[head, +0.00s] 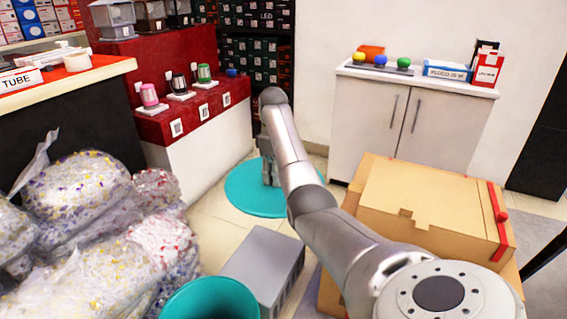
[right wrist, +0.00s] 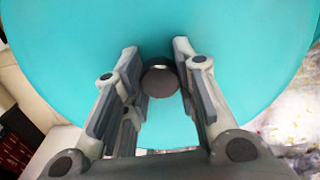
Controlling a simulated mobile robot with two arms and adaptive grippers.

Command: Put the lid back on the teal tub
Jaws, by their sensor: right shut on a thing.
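The lid is a flat, round teal disc (head: 245,191) with a dark knob (right wrist: 160,80). My right gripper (head: 269,180) is shut on the knob from above and holds the lid roughly level. In the right wrist view the two fingers (right wrist: 160,82) stand on either side of the knob, and the teal lid (right wrist: 90,35) fills most of the picture. The teal tub (head: 212,298) is at the bottom edge of the head view, open at the top and partly cut off. The lid is apart from it, farther away from me. My left gripper is not in view.
A grey box (head: 262,265) stands beside the tub. Bags of plastic flakes (head: 90,220) are heaped at the left. A cardboard box (head: 425,200) is at the right. Behind are a white cabinet (head: 408,125) and a red stepped display (head: 190,110). Some tiled floor shows around the lid.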

